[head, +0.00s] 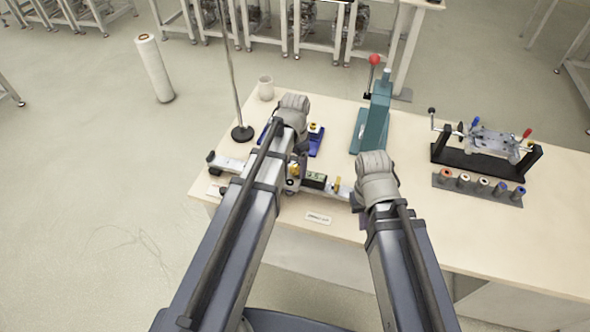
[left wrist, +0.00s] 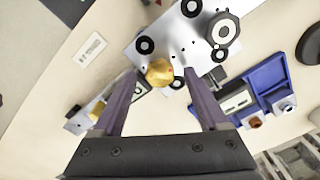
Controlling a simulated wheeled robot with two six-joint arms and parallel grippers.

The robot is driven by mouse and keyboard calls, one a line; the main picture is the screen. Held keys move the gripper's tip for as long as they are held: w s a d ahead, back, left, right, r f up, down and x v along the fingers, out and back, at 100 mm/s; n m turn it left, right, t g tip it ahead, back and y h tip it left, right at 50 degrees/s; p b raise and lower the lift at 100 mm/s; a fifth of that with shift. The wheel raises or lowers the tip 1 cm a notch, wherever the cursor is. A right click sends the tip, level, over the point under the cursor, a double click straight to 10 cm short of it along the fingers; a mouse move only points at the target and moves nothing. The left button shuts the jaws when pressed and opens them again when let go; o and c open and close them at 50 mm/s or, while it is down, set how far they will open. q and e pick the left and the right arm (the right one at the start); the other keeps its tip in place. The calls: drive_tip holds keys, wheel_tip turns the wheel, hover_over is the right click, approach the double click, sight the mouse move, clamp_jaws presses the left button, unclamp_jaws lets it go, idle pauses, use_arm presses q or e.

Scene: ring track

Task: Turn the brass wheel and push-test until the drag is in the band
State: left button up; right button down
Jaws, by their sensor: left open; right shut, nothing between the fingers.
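The brass wheel (left wrist: 160,72) shows in the left wrist view on a pale metal plate (left wrist: 183,30) with several black-ringed holes. My left gripper (left wrist: 161,80) is open, with one finger on each side of the wheel in that view; I cannot tell whether they touch it. In the head view my left arm covers much of the track assembly (head: 229,162), and my left gripper (head: 292,186) is over its middle. A dark block with a small display (head: 315,180) sits right of it. My right gripper (head: 357,204) is shut and empty near the assembly's right end.
A blue tray (left wrist: 262,88) lies beside the plate. A label card (head: 318,218) lies in front. A teal press (head: 374,115) with a red knob stands behind. A black fixture (head: 485,155) and a row of spools (head: 480,187) are at right. A thin pole on a round base (head: 242,133) stands left.

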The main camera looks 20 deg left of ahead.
use_arm(q)
clamp_jaws()
idle(0.7)
